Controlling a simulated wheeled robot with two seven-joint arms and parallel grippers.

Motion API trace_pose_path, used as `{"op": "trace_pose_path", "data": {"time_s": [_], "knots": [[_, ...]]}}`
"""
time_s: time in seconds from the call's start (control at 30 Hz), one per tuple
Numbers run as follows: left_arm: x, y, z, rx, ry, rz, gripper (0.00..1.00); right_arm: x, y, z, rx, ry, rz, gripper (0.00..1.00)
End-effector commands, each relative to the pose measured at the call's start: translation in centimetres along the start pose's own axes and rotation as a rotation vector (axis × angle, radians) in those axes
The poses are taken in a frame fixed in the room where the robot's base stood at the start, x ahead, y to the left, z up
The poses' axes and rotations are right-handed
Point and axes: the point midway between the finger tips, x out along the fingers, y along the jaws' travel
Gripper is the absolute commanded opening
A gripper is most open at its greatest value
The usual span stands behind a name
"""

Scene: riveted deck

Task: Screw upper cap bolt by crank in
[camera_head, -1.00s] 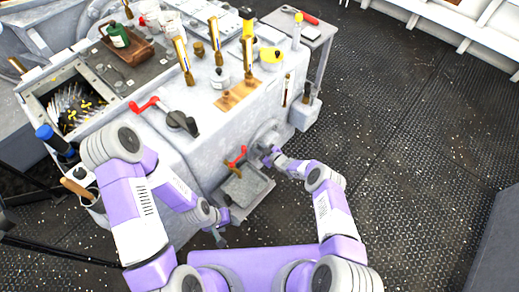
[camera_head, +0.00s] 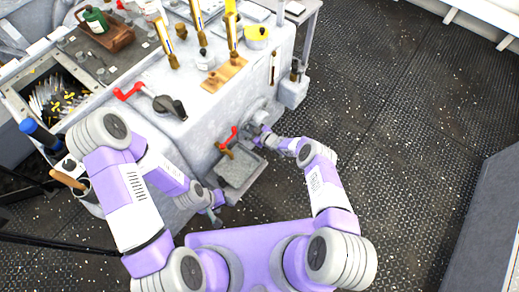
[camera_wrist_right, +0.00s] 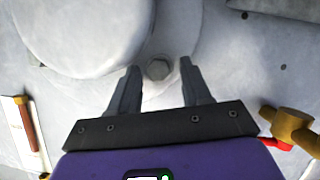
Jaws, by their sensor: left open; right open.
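A hex bolt head (camera_wrist_right: 158,69) sits in a round recess of a pale grey housing, in the right wrist view. My right gripper (camera_wrist_right: 159,66) is open. Its two fingers stand on either side of the bolt head, apart from it in the picture; I cannot tell the depth. In the head view my right gripper (camera_head: 258,136) is at the machine's front face, small and partly hidden. My left gripper (camera_head: 216,214) is open and low, in front of the machine near the floor, apart from it.
A red-handled brass valve (camera_head: 228,139) sits left of my right gripper; it also shows in the right wrist view (camera_wrist_right: 290,126). A grey tray (camera_head: 240,168) juts out below. Brass tools stand on the machine top. The deck on the right (camera_head: 410,130) is clear.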

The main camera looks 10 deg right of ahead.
Motion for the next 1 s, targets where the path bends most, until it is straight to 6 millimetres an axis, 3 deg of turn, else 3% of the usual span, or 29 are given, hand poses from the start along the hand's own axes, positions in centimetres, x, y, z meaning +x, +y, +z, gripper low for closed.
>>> {"op": "trace_pose_path", "data": {"time_s": [0.77, 1.0], "knots": [[0.0, 0.0, 0.0, 0.0, 0.0, 0.0, 0.52, 0.0, -0.4, 0.2, -0.413, -0.001, 0.178, 0.52], [-3.3, 1.2, 0.1, 0.0, 0.0, 0.0, 0.52, -4.6, -0.9, -0.2, -0.43, -0.003, 0.181, 0.52]]}}
